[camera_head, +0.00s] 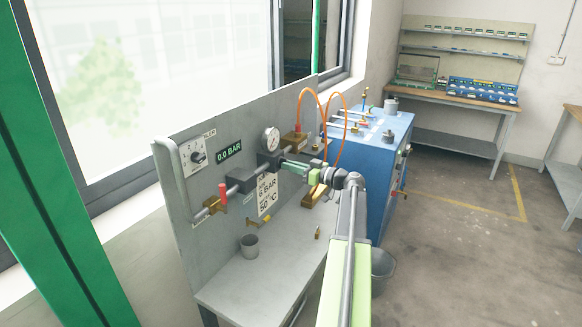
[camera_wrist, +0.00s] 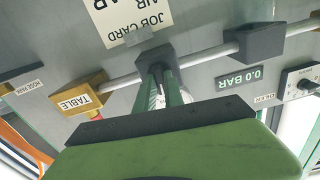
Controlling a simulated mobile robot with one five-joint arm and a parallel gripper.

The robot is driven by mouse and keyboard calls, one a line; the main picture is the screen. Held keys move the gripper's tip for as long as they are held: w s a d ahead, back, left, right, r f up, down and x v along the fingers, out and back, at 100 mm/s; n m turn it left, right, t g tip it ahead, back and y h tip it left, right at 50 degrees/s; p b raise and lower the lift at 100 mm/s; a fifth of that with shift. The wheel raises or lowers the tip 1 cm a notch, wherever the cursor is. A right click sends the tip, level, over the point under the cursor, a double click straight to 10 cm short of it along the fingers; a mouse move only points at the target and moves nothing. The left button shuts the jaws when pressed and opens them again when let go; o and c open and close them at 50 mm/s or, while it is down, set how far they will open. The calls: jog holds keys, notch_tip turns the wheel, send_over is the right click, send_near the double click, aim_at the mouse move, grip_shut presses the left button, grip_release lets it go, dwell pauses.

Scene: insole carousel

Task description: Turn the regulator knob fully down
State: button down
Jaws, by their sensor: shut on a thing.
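The regulator is a dark block (camera_head: 268,160) on the pipe along the grey panel, below a round white gauge (camera_head: 270,139). It also shows in the wrist view (camera_wrist: 154,57). My gripper (camera_head: 283,166), with green fingers, reaches in from the right to the front of this block. In the wrist view its fingertips (camera_wrist: 160,76) are closed together at the block, on the regulator knob. The knob is almost wholly hidden between the fingers, so its turn cannot be read. The display (camera_head: 229,150) reads 0.0 BAR, also in the wrist view (camera_wrist: 240,77).
A second dark block (camera_head: 240,181) and a red-handled valve (camera_head: 222,194) sit left on the pipe. A brass block marked TABLE (camera_wrist: 85,99) is on the other side. A dial (camera_head: 194,157) is at upper left. A grey cup (camera_head: 249,246) stands on the bench below; a blue cabinet (camera_head: 372,150) is behind.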

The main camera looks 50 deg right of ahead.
jog(key=shift+n, duration=0.6)
jog(key=c, duration=1.4)
grip_release()
jog(key=shift+c, duration=0.2)
jog(key=v, duration=1.7)
jog(key=shift+s, duration=0.2)
jog(key=shift+f, duration=0.1)
